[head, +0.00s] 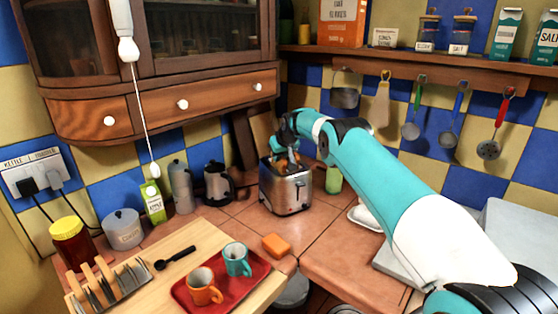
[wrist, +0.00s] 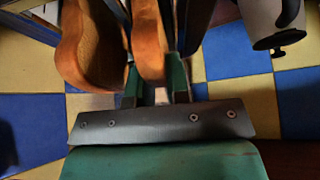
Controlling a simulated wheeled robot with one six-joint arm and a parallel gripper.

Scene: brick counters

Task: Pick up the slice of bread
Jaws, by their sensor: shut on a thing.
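My gripper (head: 284,148) is just above the silver toaster (head: 288,192) on the counter. In the wrist view my gripper (wrist: 158,70) is shut on a brown slice of bread (wrist: 148,40), which stands between its green fingers. A second slice of bread (wrist: 90,50) shows to the left of the fingers, apart from the held one. In the head view bread (head: 284,162) shows as a small brown patch at the toaster's top, mostly hidden by my gripper. I cannot tell whether the held slice is still partly in a slot.
A red tray (head: 217,307) with two mugs and an orange sponge (head: 276,246) are in front. Utensils hang behind.

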